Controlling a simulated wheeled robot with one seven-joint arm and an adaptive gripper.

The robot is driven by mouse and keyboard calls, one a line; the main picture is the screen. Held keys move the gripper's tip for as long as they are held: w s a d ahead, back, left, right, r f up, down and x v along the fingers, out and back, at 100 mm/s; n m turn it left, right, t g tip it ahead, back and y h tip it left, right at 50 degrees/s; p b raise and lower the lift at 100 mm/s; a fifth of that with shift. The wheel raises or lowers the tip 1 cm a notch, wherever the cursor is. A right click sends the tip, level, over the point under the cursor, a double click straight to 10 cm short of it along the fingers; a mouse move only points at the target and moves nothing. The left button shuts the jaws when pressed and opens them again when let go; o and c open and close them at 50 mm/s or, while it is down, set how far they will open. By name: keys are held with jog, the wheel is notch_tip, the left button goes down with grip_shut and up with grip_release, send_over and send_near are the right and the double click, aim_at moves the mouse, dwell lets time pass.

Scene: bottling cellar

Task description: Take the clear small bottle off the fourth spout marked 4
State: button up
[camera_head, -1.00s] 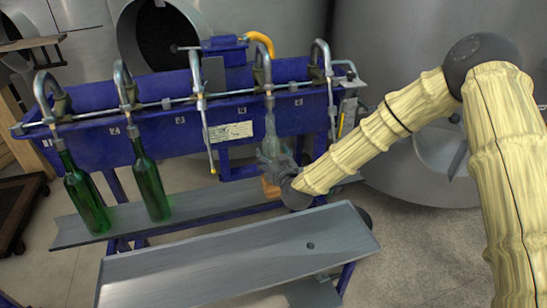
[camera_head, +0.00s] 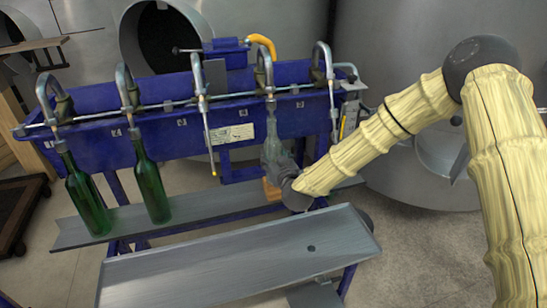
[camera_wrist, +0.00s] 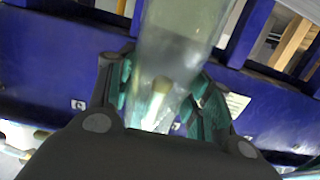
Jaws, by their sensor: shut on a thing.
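The clear small bottle (camera_head: 272,126) is upright below the fourth spout (camera_head: 263,66), the one beside the label 4 (camera_head: 243,112). Its neck reaches up to the spout's lower end; whether the spout tip is inside the neck is too small to tell. My gripper (camera_head: 274,155) is shut on the bottle's body from the front right. In the wrist view the see-through bottle (camera_wrist: 180,40) stands between the two teal-padded fingers (camera_wrist: 165,95), with a pale blurred spot showing through the glass. The bottle's lower part is hidden by my gripper.
Two green bottles (camera_head: 86,195) (camera_head: 150,185) hang under the first two spouts, left. The third spout (camera_head: 198,75) and fifth spout (camera_head: 321,65) are bare. A grey shelf (camera_head: 195,208) runs below, and an empty grey tray (camera_head: 240,255) lies in front.

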aim_at(276, 151)
grip_shut()
jog(key=shift+w+r+p, duration=0.1)
jog(key=shift+r+p, duration=0.6)
jog(key=shift+r, duration=0.45)
jog(key=shift+s+r+p, duration=0.15)
jog(key=shift+s+p, duration=0.15)
jog(key=shift+p, duration=0.25)
jog(key=shift+s+d+r+g+h+p, duration=0.2)
jog(key=shift+s+r+g+p, duration=0.25)
jog(key=shift+p, duration=0.7)
jog(key=shift+s+d+r+g+h+p, duration=0.1)
jog(key=shift+s+d+r+g+p, duration=0.15)
jog(key=shift+s+g+p, duration=0.6)
jog(key=shift+s+d+r+g+p, duration=0.3)
jog(key=shift+s+r+p, duration=0.45)
jog(key=shift+p, duration=1.75)
